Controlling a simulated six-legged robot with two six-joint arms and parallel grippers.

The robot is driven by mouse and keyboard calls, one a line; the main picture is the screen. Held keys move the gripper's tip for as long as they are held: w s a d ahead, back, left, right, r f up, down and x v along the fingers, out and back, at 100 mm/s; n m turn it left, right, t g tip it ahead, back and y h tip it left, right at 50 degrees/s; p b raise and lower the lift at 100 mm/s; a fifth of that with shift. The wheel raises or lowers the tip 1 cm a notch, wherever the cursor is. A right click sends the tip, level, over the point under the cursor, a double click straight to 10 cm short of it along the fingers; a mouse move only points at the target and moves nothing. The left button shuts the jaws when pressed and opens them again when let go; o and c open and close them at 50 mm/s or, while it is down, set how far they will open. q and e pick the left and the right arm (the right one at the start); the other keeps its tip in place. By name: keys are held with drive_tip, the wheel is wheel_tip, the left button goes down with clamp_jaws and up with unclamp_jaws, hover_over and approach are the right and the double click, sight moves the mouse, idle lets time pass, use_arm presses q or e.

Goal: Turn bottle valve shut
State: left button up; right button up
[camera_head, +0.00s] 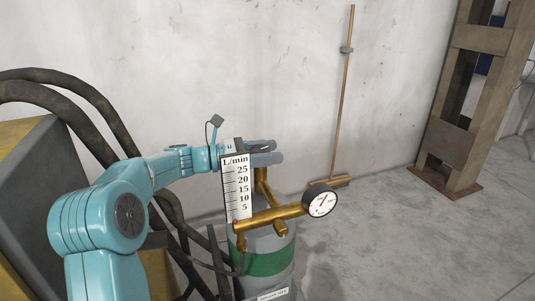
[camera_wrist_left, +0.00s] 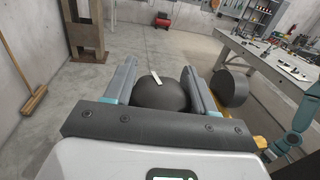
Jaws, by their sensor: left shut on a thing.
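The bottle (camera_head: 282,262) is a grey cylinder with a green band, standing upright in the head view. Brass fittings (camera_head: 272,216) on it carry a round dial gauge (camera_head: 320,200) and a white L/min scale (camera_head: 236,188). My left gripper (camera_head: 267,152) is at the top of these fittings. In the left wrist view, a dark rounded valve knob (camera_wrist_left: 160,95) with a white mark sits between the two fingers, which are shut on it. The scale hides part of the gripper in the head view. My right gripper does not show.
Black hoses (camera_head: 88,128) arch at the left, and more hang beside the bottle. A broom (camera_head: 342,110) leans on the wall behind. A brown steel post (camera_head: 460,100) stands at the right. A workbench (camera_wrist_left: 270,62) shows in the left wrist view. The right floor is clear.

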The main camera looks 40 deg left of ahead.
use_arm(q)
drive_tip(key=shift+r+m+g+h, duration=0.35)
drive_tip(key=shift+m+g+h, duration=0.45)
drive_tip(key=shift+h, duration=0.2)
drive_tip(key=shift+s+d+r+m+g+h+p, duration=0.1)
drive_tip(key=shift+m+g+h+p, duration=0.15)
drive_tip(key=shift+m+g+h, duration=0.25)
drive_tip(key=shift+s+d+m+g+h+p, duration=0.1)
drive_tip(key=shift+m+g+h+p, duration=0.15)
drive_tip(key=shift+m+g+h, duration=0.25)
drive_tip(key=m+g+p, duration=0.1)
drive_tip(key=g+h+p, duration=0.1)
drive_tip(key=shift+s+r+m+g+p, duration=0.1)
drive_tip(key=shift+r+m+g+p, duration=0.1)
drive_tip(key=shift+m+g+p, duration=0.2)
drive_tip(key=shift+s+d+f+m+g+h+p, duration=0.1)
drive_tip(key=shift+m+g+h+p, duration=0.3)
drive_tip(key=shift+g+p, duration=0.25)
drive_tip(key=shift+s+m+g+h+p, duration=0.1)
drive_tip(key=shift+m+g+h+p, duration=0.2)
drive_tip(key=shift+m+g+p, duration=0.3)
drive_tip(key=o, duration=1)
drive_tip(key=shift+w+f, duration=0.1)
drive_tip(key=shift+w, duration=0.05)
drive_tip(key=shift+s, duration=0.3)
drive_tip(key=shift+w, duration=0.1)
